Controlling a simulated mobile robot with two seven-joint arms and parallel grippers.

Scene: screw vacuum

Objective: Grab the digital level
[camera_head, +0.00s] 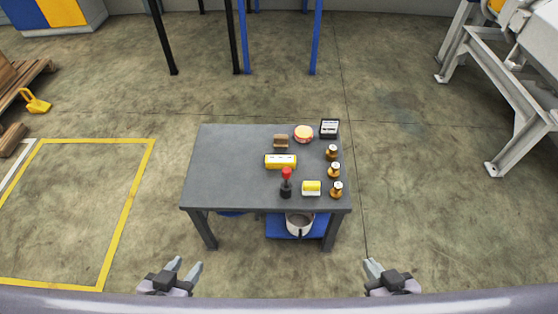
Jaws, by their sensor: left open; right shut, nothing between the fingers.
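On the grey table stands a small dark box with a pale, display-like face (329,128), at the far right corner. It looks most like the digital level, but it is too small to be sure. My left gripper (188,264) is open and empty, at the bottom left of the view, in front of the table. My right gripper (372,264) is shut and empty, at the bottom right. Both are well apart from everything on the table.
The table (225,165) has a bare left half. Its right half holds a red-topped dark object (286,183), a yellow-and-white block (311,188), several brass pieces (334,170), a round reddish tin (303,133) and a brown block (281,141). A pot (299,223) sits underneath.

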